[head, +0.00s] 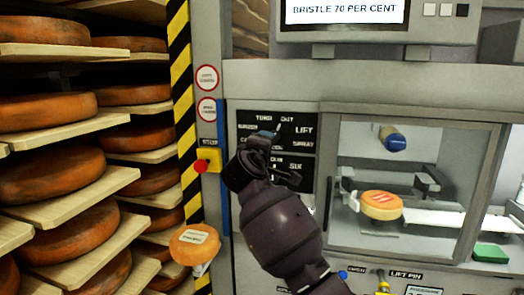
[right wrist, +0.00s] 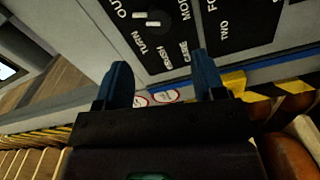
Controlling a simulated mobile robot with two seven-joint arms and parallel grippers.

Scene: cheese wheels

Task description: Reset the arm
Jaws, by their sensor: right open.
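My right arm comes in from the bottom of the head view, and its gripper (head: 274,148) is in front of the black control panel (head: 303,131) with white lettering. In the right wrist view the two blue fingers of the gripper (right wrist: 162,80) are spread apart with nothing between them. The panel (right wrist: 230,28) lies beyond the fingertips there, with two small light switches near its labels. The arm hides part of the panel in the head view; I cannot tell whether the gripper touches it.
A red stop button (head: 200,166) on a yellow box sits left of the gripper. A cheese wheel (head: 381,205) lies inside the glazed machine at right. Another labelled cheese (head: 195,244) is at lower left. Shelves of cheese wheels (head: 48,111) fill the left side beyond a striped post (head: 181,95).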

